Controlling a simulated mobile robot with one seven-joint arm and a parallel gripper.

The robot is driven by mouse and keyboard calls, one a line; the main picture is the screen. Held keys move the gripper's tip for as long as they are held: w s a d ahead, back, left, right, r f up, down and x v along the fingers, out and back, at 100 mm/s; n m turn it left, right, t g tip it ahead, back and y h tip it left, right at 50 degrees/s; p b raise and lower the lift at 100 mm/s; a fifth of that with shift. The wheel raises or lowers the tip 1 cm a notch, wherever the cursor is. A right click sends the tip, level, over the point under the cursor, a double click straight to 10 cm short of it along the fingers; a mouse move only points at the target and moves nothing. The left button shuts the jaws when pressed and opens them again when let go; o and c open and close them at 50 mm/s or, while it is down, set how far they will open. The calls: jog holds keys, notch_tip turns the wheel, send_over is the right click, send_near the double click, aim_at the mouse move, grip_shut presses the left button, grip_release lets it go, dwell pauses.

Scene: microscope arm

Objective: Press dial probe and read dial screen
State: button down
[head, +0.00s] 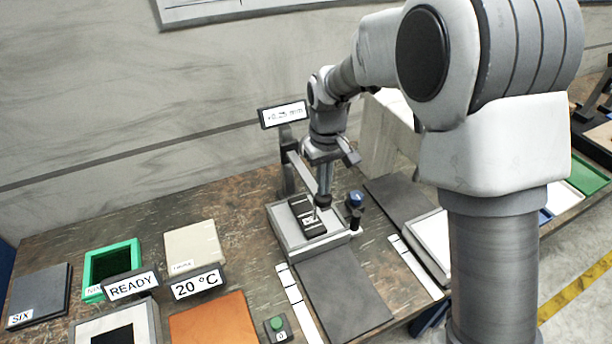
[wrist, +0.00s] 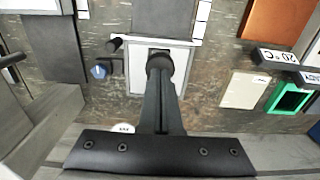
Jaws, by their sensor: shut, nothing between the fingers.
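The dial screen (head: 284,114) is a small white display in a dark frame on a grey stand (head: 288,175); its figures look like a number in mm, too small to read surely. The stand's arm reaches to a dark round probe (head: 323,201), also in the wrist view (wrist: 159,62). A thin tip under the probe points at a dark block (head: 306,215) in a grey tray (head: 285,228). My gripper (head: 325,188) is shut and empty, pointing down, its tips at the probe's top. In the wrist view, my fingers (wrist: 160,80) partly hide it; I cannot tell whether they touch.
A blue knob (head: 355,198) stands close right of the tray. Dark flat plates (head: 345,295) lie in front and to the right. At the left are READY (head: 131,285) and 20 °C (head: 197,284) signs, a green frame (head: 88,270) and an orange plate (head: 215,322).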

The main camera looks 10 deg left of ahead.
aim_at(324, 200)
jog(key=shift+f+b, duration=1.55)
jog(key=shift+f, duration=0.95)
jog(key=shift+s+r, duration=0.1)
jog(key=shift+d, duration=0.1)
jog(key=shift+r+p, duration=2.1)
jog(key=shift+r, duration=0.8)
notch_tip(324, 200, up, 17)
jog(key=shift+r, duration=0.2)
